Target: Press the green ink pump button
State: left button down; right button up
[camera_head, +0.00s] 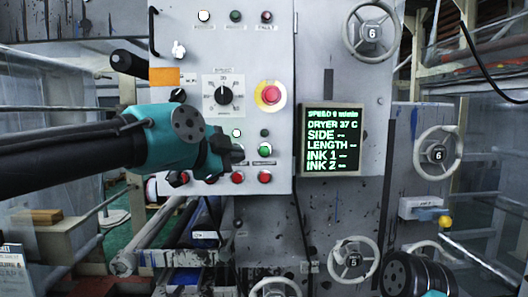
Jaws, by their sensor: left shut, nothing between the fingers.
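A green button (265,149) sits low on the light grey control panel (208,58), above a red button (265,177). A second red button (237,177) is to its left. The spot above that one is covered by my left gripper (236,154), so any button there is hidden. The labels are too small to read. My left gripper is shut and empty, its tip in front of the panel just left of the visible green button. I cannot tell whether the tip touches the panel. My right gripper is not in view.
A red emergency knob on yellow (270,94) and a black rotary dial (223,95) are above the gripper. A display (332,140) stands right of the panel. Handwheels (371,31) are further right. My right arm's dark link shows at the bottom right.

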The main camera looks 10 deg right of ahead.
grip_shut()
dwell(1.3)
